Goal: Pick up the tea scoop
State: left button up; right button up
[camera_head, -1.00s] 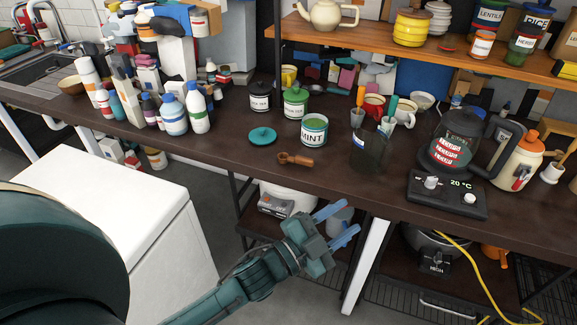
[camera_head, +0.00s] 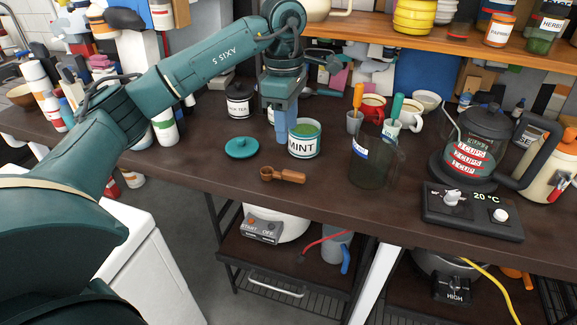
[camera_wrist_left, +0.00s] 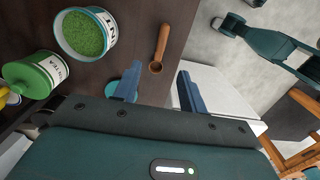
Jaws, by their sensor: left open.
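The brown wooden tea scoop (camera_head: 283,175) lies on the dark counter near its front edge, in front of the MINT tin (camera_head: 303,142). In the left wrist view the scoop (camera_wrist_left: 161,45) lies ahead of the fingers, its handle pointing up and its round bowl nearer to me. My left gripper (camera_head: 285,128) points down above the counter, behind the scoop and beside the tin. It is open and empty, with both fingers (camera_wrist_left: 158,84) apart in the wrist view. A teal arm, apparently my right, shows small at the upper right there; its gripper (camera_wrist_left: 232,25) is too small to read.
A teal lid (camera_head: 242,147) lies left of the scoop. The counter right in front of the scoop is clear to the edge.

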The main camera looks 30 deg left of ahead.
aim_at(283, 170)
pick_arm(q)
jog(key=f, duration=1.2)
jog(key=shift+s+a+f, duration=0.2)
jog(key=shift+s+a, duration=0.1)
jog(key=shift+a, duration=0.1)
jog(key=shift+c, duration=0.3)
grip_shut()
